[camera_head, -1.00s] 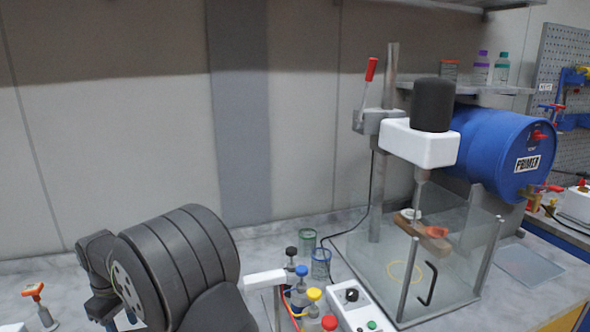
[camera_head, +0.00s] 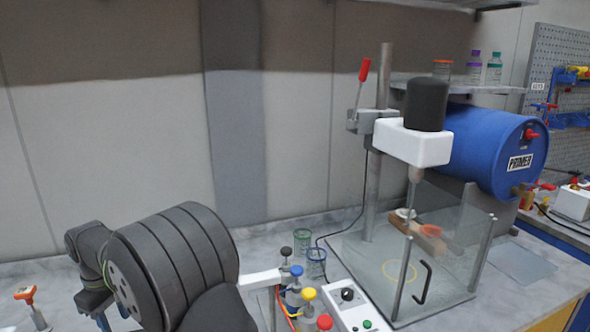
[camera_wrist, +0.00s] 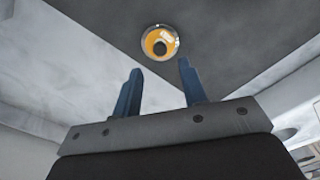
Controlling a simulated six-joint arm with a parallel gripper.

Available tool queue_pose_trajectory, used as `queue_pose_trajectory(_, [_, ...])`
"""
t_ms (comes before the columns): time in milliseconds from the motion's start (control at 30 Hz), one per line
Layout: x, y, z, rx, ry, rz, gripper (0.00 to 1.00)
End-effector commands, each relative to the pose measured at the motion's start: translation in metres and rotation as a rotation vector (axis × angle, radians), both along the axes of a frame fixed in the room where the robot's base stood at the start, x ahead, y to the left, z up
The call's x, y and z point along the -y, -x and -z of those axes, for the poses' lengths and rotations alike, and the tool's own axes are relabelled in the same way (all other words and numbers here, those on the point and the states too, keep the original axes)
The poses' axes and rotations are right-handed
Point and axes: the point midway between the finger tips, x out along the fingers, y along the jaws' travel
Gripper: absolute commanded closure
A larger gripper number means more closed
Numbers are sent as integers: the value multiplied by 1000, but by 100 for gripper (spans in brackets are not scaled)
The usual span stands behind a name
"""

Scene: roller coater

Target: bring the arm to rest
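My arm (camera_head: 170,265) is folded at the lower left of the head view, in front of the bench. Its dark, ribbed links hide part of the bench and most of the gripper. In the wrist view my gripper (camera_wrist: 159,66) shows two blue fingers standing apart with nothing between them. It is open and empty. A round thing with an orange inside and a dark centre (camera_wrist: 160,43) lies beyond the fingertips on a dark grey surface, apart from them.
A mixer stand with a white head (camera_head: 412,143) rises behind a clear-walled enclosure at the right. A blue drum (camera_head: 485,145) lies behind it. Bottles with coloured caps (camera_head: 308,305) and a white control box (camera_head: 352,310) stand just right of my arm. An orange-topped tool (camera_head: 25,293) is at far left.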

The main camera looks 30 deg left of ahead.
Motion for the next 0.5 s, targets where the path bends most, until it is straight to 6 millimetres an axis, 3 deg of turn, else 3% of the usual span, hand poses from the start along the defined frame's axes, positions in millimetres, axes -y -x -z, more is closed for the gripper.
queue_pose_trajectory(267, [0,0,-57,1,-3,0,61])
queue_pose_trajectory(500, [1,0,-10,-1,4,0,61])
